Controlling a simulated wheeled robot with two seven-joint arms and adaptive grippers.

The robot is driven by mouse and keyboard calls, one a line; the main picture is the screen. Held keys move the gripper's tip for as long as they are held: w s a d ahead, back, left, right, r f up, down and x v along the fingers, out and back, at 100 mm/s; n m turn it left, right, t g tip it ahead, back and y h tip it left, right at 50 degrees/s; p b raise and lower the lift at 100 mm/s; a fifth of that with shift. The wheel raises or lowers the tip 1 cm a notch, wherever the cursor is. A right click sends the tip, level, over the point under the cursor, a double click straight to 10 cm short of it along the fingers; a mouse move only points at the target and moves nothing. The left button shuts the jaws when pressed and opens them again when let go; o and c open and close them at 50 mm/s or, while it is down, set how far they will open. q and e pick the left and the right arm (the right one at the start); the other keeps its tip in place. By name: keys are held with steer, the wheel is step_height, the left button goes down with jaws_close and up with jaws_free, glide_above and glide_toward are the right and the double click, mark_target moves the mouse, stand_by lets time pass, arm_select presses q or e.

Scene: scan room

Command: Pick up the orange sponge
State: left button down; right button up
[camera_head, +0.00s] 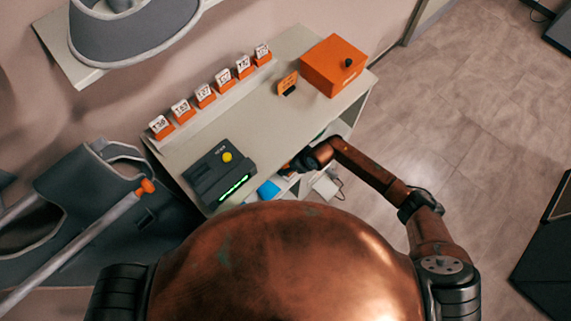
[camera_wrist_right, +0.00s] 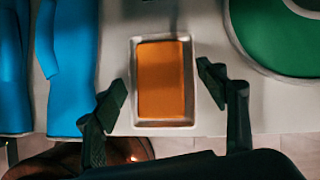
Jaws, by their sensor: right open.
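The orange sponge (camera_wrist_right: 161,79) is a flat rectangle lying in a shallow white tray (camera_wrist_right: 136,60) in the right wrist view. My right gripper (camera_wrist_right: 164,88) is open, with one finger on each side of the tray's near part. The fingers do not appear to touch the tray or sponge. In the head view my right gripper (camera_head: 291,168) reaches in at the front edge of the counter, over a lower shelf. The sponge is not clear in the head view. My left gripper is not in view.
Blue gloves (camera_wrist_right: 72,70) lie left of the tray and a green round-edged object (camera_wrist_right: 275,40) lies right. Above the shelf, the counter (camera_head: 240,125) holds a dark device (camera_head: 221,175), an orange box (camera_head: 333,65) and several numbered orange markers. Open floor lies to the right.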

steer(key=shift+c, duration=0.3)
steer(key=c, duration=1)
steer(key=shift+o, duration=0.2)
